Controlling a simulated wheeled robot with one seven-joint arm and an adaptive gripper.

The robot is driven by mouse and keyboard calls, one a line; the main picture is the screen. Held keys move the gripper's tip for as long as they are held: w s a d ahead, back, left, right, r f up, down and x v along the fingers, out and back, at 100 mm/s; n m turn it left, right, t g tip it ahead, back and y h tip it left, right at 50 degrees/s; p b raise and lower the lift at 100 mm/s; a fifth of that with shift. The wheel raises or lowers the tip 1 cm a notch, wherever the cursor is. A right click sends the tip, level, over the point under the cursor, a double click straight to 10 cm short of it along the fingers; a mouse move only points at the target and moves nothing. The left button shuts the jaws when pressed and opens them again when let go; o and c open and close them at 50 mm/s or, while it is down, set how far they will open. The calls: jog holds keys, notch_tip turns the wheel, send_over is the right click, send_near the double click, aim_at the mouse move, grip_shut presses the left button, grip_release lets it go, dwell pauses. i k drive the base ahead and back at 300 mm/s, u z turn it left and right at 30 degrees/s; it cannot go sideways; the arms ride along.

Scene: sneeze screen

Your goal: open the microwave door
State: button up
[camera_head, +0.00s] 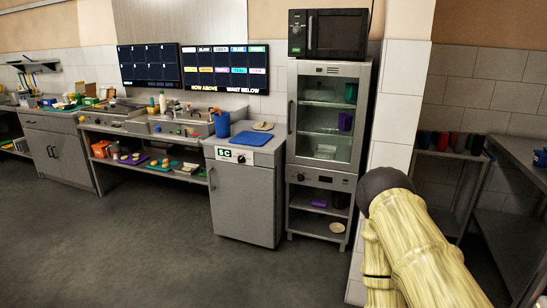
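The microwave (340,33) is black and boxy. It sits high up on top of a tall grey glass-fronted cabinet, right of centre. Its door faces me and looks shut. A pale upright handle (310,33) runs along the left side of the door. A narrow control panel with a small green mark (297,30) lies left of the handle. My gripper cannot be made out in this view.
The grey cabinet (290,165) stands beside a white-tiled pillar (393,120). A lower grey unit with a blue mat (252,138) is at its left. Counters line the left wall, and metal tables stand at the right. The floor (150,250) in front is clear.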

aim_at(333, 32)
jog(key=i, duration=2.45)
jog(key=u, duration=1.9)
jog(key=i, duration=1.45)
jog(key=z, duration=2.7)
